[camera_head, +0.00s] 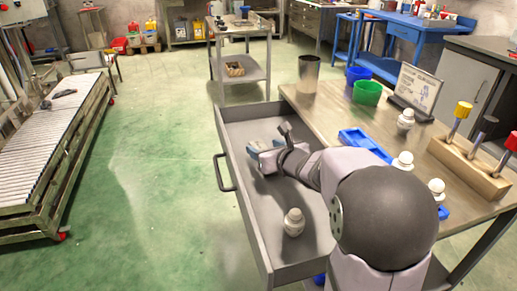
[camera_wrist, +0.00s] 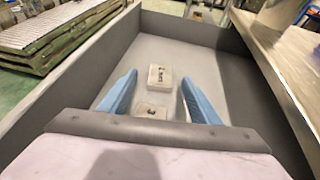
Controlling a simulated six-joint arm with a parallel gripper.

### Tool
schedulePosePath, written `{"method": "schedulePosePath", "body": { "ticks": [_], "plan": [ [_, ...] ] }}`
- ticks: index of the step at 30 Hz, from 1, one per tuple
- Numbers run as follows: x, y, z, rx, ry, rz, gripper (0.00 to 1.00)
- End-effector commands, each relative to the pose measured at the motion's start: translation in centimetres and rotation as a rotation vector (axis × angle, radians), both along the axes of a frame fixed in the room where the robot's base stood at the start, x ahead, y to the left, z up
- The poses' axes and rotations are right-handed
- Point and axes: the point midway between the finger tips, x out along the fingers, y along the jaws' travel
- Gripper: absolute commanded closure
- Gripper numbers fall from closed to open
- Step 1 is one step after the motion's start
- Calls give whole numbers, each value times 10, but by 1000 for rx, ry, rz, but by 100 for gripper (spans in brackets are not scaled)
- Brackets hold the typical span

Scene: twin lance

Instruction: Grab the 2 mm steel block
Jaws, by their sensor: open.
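Two small pale grey metal-looking blocks lie on the drawer floor in the wrist view. The farther block (camera_wrist: 160,78) has a dark marking on top. The nearer block (camera_wrist: 152,109) also has a small dark mark. Both marks are too small for me to read surely, so I cannot tell which is the 2 mm one. My gripper (camera_wrist: 159,80) is open, its blue fingers spread on either side of the blocks with nothing gripped. In the head view my gripper (camera_head: 263,149) is down inside the drawer, and the blocks are not discernible there.
The grey open drawer (camera_head: 257,233) has walls close around my gripper. On the workbench (camera_head: 322,109) to the right are blue trays (camera_head: 362,141), a green cup (camera_head: 367,92), a metal cylinder (camera_head: 308,73) and a wooden rack (camera_head: 470,168).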

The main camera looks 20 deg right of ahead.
Motion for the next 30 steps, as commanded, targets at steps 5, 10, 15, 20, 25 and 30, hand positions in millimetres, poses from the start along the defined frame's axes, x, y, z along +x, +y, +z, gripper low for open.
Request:
{"method": "schedulePosePath", "body": {
  "ticks": [5, 10, 15, 20, 25, 30],
  "plan": [
    [3, 0, -1, 1, 0, -1, 43],
    [15, 1, -7, 1, 1, 0, 43],
    [34, 2, -15, 1, 1, 1, 43],
    [46, 3, -21, 1, 1, -2, 43],
    [49, 3, -21, 0, 0, -2, 43],
    [49, 3, -21, 0, 0, -2, 48]
  ]
}}
